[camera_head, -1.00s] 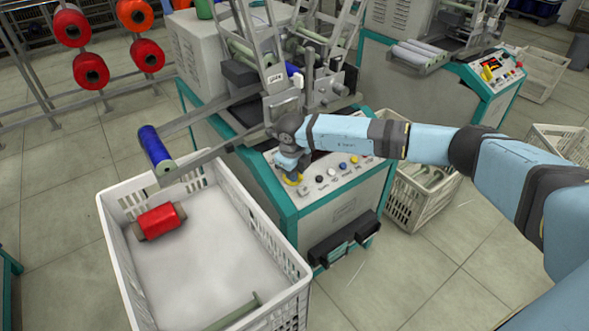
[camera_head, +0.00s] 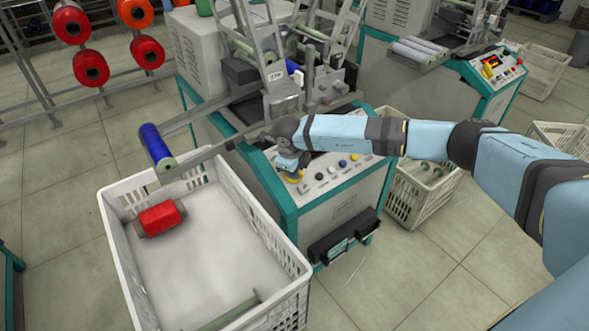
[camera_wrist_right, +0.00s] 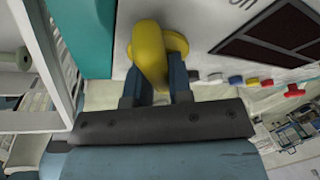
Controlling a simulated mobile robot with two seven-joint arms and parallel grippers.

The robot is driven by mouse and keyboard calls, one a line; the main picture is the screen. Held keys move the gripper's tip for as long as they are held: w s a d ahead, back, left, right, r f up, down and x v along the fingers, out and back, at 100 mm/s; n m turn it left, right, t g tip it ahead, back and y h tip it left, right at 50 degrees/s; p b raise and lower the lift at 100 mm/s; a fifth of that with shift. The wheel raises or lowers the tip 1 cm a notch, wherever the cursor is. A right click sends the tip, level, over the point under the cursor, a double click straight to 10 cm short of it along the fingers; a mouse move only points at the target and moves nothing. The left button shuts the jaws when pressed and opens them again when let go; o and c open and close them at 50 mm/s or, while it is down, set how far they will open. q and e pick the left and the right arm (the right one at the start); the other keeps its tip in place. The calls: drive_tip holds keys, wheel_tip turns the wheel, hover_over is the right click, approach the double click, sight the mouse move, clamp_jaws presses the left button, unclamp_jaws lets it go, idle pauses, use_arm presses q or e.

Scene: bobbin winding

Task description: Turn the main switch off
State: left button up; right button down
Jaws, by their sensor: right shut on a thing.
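The main switch is a yellow rotary knob (camera_wrist_right: 150,55) on the sloped front panel (camera_head: 335,178) of the near winding machine. In the right wrist view it fills the space between the two dark fingers of my right gripper (camera_wrist_right: 160,85), which is shut on it. In the head view only a little yellow of the switch (camera_head: 294,177) shows below my right gripper (camera_head: 291,170), and the hand hides the rest. My left gripper is in neither view.
Several small buttons (camera_head: 332,169) sit right of the switch. A white crate (camera_head: 120,240) with a red bobbin (camera_head: 160,217) stands at the left front. A metal arm with a blue bobbin (camera_head: 155,143) reaches over it. Another crate (camera_head: 405,200) stands right of the machine.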

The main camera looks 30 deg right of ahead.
drive_tip(key=c, duration=1)
unclamp_jaws()
drive_tip(key=shift+c, duration=0.2)
drive_tip(key=shift+r, duration=0.1)
drive_tip(key=shift+r, duration=0.25)
use_arm(q)
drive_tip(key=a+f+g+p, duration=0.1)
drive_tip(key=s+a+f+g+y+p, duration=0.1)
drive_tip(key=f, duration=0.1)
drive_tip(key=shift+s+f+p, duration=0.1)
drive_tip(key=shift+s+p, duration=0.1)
drive_tip(key=shift+p, duration=0.15)
use_arm(e)
drive_tip(key=v, duration=1.3)
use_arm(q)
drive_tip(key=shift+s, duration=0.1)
